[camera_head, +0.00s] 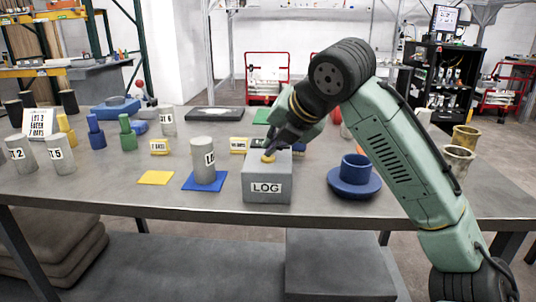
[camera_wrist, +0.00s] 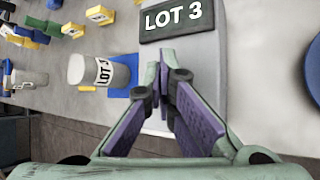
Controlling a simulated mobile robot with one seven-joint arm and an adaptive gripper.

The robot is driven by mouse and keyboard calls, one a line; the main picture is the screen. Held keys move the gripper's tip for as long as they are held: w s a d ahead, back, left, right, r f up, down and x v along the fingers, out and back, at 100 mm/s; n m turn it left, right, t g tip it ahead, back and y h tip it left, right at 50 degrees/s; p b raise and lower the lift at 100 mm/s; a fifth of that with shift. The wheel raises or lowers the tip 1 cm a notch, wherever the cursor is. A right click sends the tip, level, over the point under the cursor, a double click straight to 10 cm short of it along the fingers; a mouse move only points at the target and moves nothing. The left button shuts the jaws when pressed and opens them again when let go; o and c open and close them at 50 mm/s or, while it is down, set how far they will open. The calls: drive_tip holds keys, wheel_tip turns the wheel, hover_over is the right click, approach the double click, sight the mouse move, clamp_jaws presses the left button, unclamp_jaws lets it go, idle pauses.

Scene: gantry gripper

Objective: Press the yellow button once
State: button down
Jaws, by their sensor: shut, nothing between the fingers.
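The yellow button (camera_head: 268,158) is on top of the grey box labelled LOG (camera_head: 266,188), on the table in the head view. My gripper (camera_head: 271,151) is shut and empty, pointing down with its fingertips right at the button. I cannot tell whether they touch it or press it. In the wrist view the shut fingertips of my gripper (camera_wrist: 160,75) are over the box's grey top (camera_wrist: 210,75), and the button is hidden behind them. A dark plate reading LOT 3 (camera_wrist: 178,18) lies at the far part of the box.
A grey cylinder (camera_head: 203,162) stands on a blue square (camera_head: 190,182) left of the box. A blue cup on a round blue base (camera_head: 354,186) stands to the right. Several blocks and cylinders fill the table's left. The front edge strip is clear.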

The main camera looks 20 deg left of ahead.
sight(272, 156)
drive_tip(key=shift+r+p, duration=0.95)
drive_tip(key=shift+p, duration=0.05)
wheel_tip(272, 156, up, 5)
drive_tip(key=p, duration=0.5)
idle(0.4)
